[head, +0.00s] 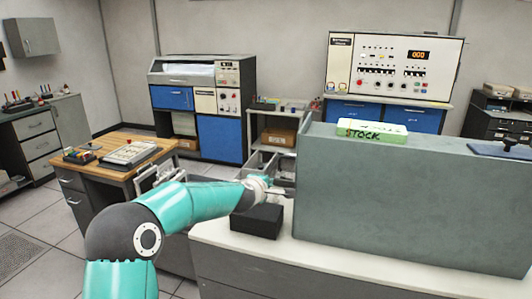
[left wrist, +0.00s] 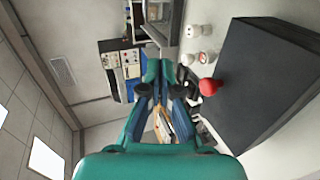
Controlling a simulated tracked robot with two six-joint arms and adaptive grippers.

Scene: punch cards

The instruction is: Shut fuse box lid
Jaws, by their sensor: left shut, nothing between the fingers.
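My left gripper (head: 282,189) is shut and empty beside the left end of a large grey-green cabinet (head: 400,195). Its fingers (left wrist: 162,92) also show in the left wrist view. A black box-like piece (head: 256,221) sits on the counter just below the gripper. In the left wrist view a large dark slab (left wrist: 262,85) lies to the right of the fingers, with a red knob (left wrist: 209,87) at its near edge. I cannot tell for certain which dark piece is the fuse box lid, or how far it stands open. My right gripper is not in view.
A green and white STOCK box (head: 371,131) lies on the cabinet top. The pale counter (head: 225,236) is bare at its front left. White round pieces (left wrist: 206,56) stand near the slab. A wooden desk (head: 115,145) stands at left, with open floor in front.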

